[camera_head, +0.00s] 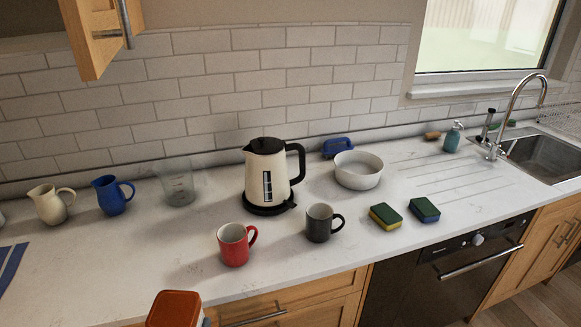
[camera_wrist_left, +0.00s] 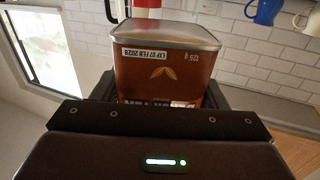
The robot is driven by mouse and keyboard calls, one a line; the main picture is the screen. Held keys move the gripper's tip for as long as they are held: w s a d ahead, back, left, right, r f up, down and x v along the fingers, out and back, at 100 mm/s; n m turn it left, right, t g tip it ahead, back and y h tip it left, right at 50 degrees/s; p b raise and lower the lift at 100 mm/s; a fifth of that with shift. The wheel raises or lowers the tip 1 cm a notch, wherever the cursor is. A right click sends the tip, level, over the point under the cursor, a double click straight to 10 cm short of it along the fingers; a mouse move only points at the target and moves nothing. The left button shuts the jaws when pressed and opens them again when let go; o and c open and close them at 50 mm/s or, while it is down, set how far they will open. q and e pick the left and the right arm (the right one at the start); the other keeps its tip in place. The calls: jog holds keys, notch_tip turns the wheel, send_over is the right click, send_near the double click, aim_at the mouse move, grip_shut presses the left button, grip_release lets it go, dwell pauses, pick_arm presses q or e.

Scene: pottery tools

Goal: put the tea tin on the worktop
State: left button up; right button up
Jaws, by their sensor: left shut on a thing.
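The tea tin (camera_head: 174,308) shows at the bottom edge of the head view as an orange-brown top, in front of the worktop's front edge. In the left wrist view the tin (camera_wrist_left: 166,72) is a brown box with a silvery end, a date label and a leaf mark. My left gripper (camera_wrist_left: 163,97) is shut on it; the fingers are partly hidden behind the tin and wrist. The white marbled worktop (camera_head: 120,255) runs across the head view. My right gripper is not in view.
A red mug (camera_head: 235,246) and a black mug (camera_head: 320,222) stand near the front edge. Behind are a kettle (camera_head: 268,178), white bowl (camera_head: 358,170), clear beaker (camera_head: 178,182) and blue jug (camera_head: 111,195). Two sponges (camera_head: 386,216) lie right.

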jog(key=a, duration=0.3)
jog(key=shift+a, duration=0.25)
